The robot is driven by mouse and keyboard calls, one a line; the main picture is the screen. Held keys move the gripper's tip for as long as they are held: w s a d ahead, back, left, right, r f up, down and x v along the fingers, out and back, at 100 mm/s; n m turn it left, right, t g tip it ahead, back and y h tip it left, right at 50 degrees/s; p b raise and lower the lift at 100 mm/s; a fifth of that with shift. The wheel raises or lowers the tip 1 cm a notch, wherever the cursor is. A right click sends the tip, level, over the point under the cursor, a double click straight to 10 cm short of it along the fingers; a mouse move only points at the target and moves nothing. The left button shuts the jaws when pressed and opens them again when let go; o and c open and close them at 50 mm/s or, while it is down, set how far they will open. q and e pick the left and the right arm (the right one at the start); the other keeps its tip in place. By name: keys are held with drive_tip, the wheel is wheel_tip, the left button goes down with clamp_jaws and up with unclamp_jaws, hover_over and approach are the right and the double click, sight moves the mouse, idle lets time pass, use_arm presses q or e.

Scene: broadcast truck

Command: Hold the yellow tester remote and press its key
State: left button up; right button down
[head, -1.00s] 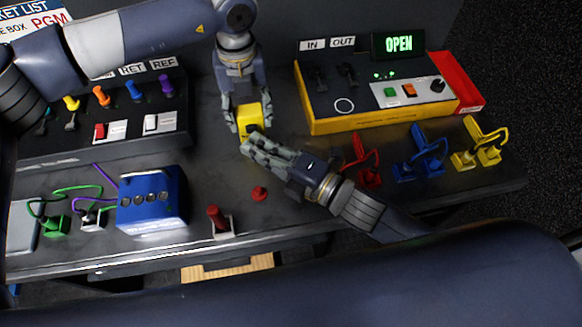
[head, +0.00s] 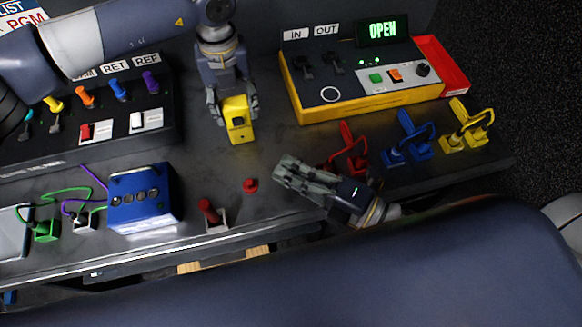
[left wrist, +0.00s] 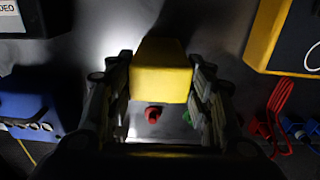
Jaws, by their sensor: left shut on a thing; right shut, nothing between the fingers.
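The yellow tester remote (head: 239,125) is held between the fingers of my left gripper (head: 232,105) in the head view, over the middle of the bench. A dark patch shows on its front face; the key itself is too small to make out. In the left wrist view the remote (left wrist: 161,72) sits between both fingers of my left gripper (left wrist: 160,95). My right gripper (head: 282,176) is shut and empty, to the lower right of the remote and apart from it.
A yellow-edged panel (head: 372,106) with an OPEN sign (head: 383,30) stands at the back right. Red (head: 348,152), blue (head: 408,142) and yellow (head: 466,128) plugs with cables line the right. A blue box (head: 142,200), a red button (head: 250,185) and a red lever (head: 209,212) are nearer the front.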

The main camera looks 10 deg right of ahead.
use_arm(q)
drive_tip(key=shift+f, duration=0.1)
drive_tip(key=o, duration=1.3)
drive_tip(key=shift+w, duration=0.1)
drive_tip(key=shift+c, duration=0.2)
